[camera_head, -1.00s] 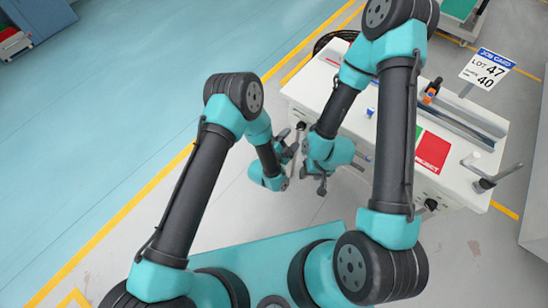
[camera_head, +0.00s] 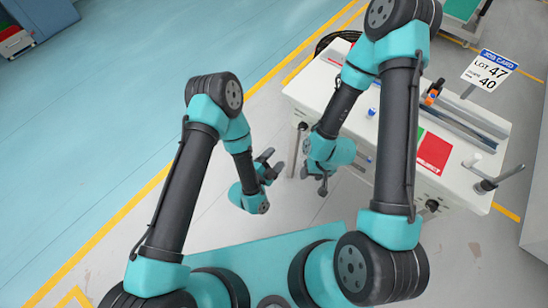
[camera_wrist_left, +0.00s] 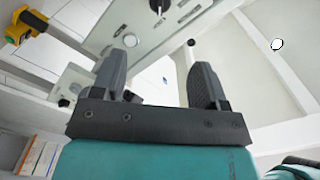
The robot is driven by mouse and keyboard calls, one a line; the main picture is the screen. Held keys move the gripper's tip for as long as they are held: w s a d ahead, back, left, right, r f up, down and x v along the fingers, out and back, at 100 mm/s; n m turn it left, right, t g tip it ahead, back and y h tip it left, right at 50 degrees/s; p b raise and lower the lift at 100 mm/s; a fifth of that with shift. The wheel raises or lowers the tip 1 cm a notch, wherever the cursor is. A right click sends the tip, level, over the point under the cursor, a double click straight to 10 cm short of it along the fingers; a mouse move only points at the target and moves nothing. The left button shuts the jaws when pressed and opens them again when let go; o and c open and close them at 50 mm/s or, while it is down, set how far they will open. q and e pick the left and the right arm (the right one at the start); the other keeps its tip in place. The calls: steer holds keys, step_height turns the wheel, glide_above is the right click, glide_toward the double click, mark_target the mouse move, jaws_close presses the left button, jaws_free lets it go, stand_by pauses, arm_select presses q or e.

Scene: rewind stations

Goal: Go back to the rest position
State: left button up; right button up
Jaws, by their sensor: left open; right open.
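My left gripper (camera_head: 270,164) hangs over the grey floor, left of the white workstation, with its fingers apart and nothing between them. In the left wrist view its two dark fingers (camera_wrist_left: 158,88) stand wide apart with the workstation's front panel beyond them. My right gripper (camera_head: 322,182) is at the workstation's left front side, a little lower and to the right of the left one. It looks empty, though its fingers are small and partly hidden by its own wrist.
The white workstation (camera_head: 318,88) stands at the upper right, with a red reject area (camera_head: 434,150), an orange-capped bottle (camera_head: 432,92) and a job card (camera_head: 488,70). A crank handle (camera_head: 500,178) sticks out at its right. The blue floor (camera_head: 90,110) at the left is clear.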

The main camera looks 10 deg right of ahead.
arm_select(q)
steer(key=shift+w+a, duration=0.1)
steer(key=w+a+f+n+g+y, duration=0.1)
steer(key=a+n+g+y, duration=0.1)
steer(key=a+n+y, duration=0.5)
steer(key=w+a+f+n+g, duration=0.15)
steer(key=a+n, duration=0.25)
steer(key=a, duration=0.7)
steer(key=s+a+r+n+g+y, duration=0.3)
steer(key=s+a+n+g, duration=0.4)
steer(key=s+a+n, duration=0.4)
steer(key=a, duration=0.4)
steer(key=shift+s, duration=0.4)
